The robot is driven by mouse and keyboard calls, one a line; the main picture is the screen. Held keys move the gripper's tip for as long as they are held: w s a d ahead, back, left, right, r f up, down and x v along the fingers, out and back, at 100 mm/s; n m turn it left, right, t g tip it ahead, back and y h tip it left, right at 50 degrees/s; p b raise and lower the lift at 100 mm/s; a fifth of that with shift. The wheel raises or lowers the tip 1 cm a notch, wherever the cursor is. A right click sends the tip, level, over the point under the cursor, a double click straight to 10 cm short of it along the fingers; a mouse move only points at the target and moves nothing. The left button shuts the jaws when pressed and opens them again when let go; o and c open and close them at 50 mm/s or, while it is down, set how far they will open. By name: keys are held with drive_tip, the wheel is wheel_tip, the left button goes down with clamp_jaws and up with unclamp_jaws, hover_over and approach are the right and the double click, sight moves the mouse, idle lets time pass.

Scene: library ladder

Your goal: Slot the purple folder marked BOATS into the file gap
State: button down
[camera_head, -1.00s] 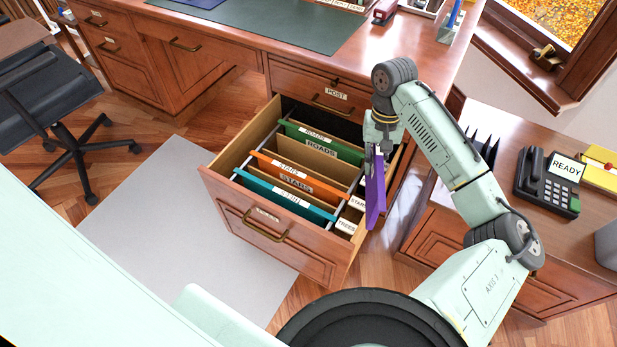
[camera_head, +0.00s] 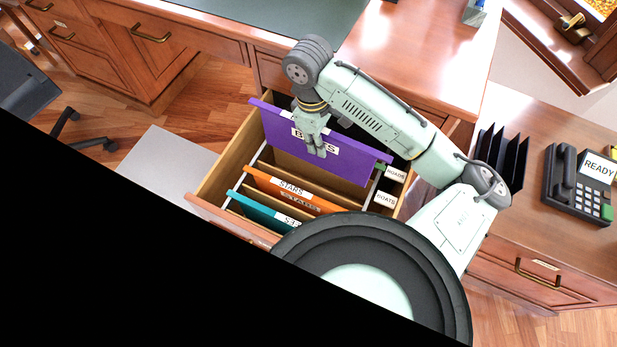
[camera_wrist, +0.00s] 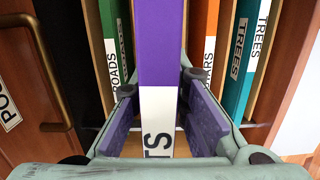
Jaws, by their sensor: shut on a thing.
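The purple folder (camera_head: 335,157) with a white label, partly covered by my fingers, is across the open drawer in the head view. My gripper (camera_head: 316,150) is shut on its top edge. In the wrist view the purple folder (camera_wrist: 160,45) stands between my two fingers (camera_wrist: 160,125). There it lines up between the green ROADS folder (camera_wrist: 116,40) and the orange STARS folder (camera_wrist: 204,50). A white BOATS tag (camera_head: 386,199) sits on the drawer's right side.
The orange folder (camera_head: 262,182) and teal folder (camera_head: 246,207) hang nearer the drawer front (camera_head: 225,222). A desk (camera_head: 425,50) stands behind. A black rack (camera_head: 500,155) and a phone (camera_head: 580,185) stand on the right-hand cabinet. Black covers the lower left of the head view.

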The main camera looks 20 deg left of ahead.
drive_tip(key=shift+a+f, duration=0.15)
drive_tip(key=shift+f, duration=0.05)
wheel_tip(320, 180, down, 18)
drive_tip(key=b, duration=0.1)
drive_tip(key=shift+r, duration=0.25)
drive_tip(key=shift+f+b, duration=0.3)
drive_tip(key=c, duration=2)
unclamp_jaws()
drive_tip(key=shift+o, duration=0.8)
drive_tip(key=shift+r, duration=0.1)
